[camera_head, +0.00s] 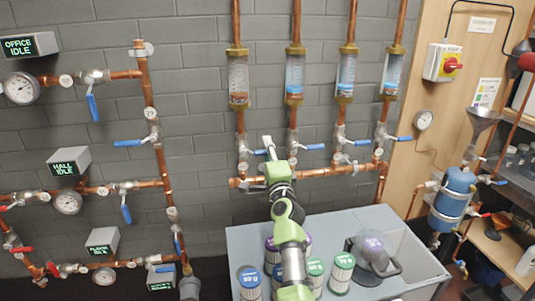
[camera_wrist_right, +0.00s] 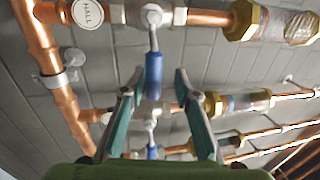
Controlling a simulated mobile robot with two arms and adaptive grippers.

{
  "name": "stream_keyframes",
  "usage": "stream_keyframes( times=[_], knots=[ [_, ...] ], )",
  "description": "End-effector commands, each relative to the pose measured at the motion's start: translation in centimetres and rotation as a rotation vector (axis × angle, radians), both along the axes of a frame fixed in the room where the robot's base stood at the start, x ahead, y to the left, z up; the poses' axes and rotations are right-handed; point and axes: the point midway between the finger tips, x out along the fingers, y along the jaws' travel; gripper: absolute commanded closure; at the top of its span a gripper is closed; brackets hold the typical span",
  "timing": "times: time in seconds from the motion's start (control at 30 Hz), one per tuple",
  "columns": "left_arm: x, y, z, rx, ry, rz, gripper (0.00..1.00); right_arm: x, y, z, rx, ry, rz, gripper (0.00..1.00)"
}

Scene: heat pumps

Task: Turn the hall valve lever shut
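In the wrist view a round HALL tag (camera_wrist_right: 88,12) sits on a copper pipe next to a valve with a blue lever (camera_wrist_right: 154,74). The lever points crosswise to its pipe, down the picture. My right gripper (camera_wrist_right: 153,88) is open, and the lever's end shows between its fingers; I see no clear contact. In the head view the right gripper (camera_head: 268,146) is at the left part of the copper manifold (camera_head: 330,170), beside a blue lever (camera_head: 258,152). A HALL IDLE display (camera_head: 69,162) hangs on the left wall. My left gripper is not in view.
Several similar blue levers (camera_head: 313,146) lie to the right along the manifold, under sight glasses (camera_head: 294,77). A grey bench (camera_head: 250,238) below bears coloured cans (camera_head: 342,270) and a grey tool (camera_head: 375,254). More pipes and gauges (camera_head: 20,88) line the left wall.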

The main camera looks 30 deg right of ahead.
Motion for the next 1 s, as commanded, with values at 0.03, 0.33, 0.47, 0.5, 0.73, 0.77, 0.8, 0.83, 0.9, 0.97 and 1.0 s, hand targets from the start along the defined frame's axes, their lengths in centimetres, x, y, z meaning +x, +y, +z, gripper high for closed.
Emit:
stream_keyframes(
  times=[0.03, 0.33, 0.47, 0.5, 0.73, 0.77, 0.8, 0.83, 0.9, 0.97, 1.0],
  knots=[
    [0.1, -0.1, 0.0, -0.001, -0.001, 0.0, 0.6, 0.0, 0.0, 1.1, 0.003, -0.007, -0.001, 0.71],
    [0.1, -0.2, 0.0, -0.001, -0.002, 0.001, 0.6, -0.1, 0.0, 7.2, 0.003, -0.012, -0.002, 0.71],
    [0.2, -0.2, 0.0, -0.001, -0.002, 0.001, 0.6, 0.0, 0.0, 8.7, 0.003, -0.01, -0.001, 0.71],
    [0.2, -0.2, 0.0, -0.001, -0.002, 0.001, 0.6, -0.1, 0.0, 9.0, 0.002, -0.009, -0.001, 0.71],
    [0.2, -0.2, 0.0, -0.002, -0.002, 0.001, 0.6, 0.0, 0.0, 9.1, 0.002, -0.003, -0.001, 0.71],
    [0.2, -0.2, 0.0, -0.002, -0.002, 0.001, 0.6, 0.0, 0.0, 9.1, 0.002, -0.003, -0.001, 0.71],
    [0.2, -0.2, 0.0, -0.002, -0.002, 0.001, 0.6, 0.0, 0.0, 9.0, 0.002, -0.002, -0.001, 0.71],
    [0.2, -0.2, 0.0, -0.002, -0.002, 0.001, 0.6, 0.0, 0.0, 9.0, 0.002, -0.002, -0.001, 0.71],
    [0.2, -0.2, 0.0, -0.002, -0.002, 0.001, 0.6, -0.1, -0.1, 8.9, -0.005, 0.0, -0.003, 0.89],
    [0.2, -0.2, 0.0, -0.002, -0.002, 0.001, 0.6, -0.3, -0.5, 9.0, -0.035, 0.005, -0.014, 1.0],
    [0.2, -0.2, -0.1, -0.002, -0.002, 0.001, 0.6, -0.6, -1.0, 9.0, -0.077, 0.012, -0.029, 1.0]
  ],
)
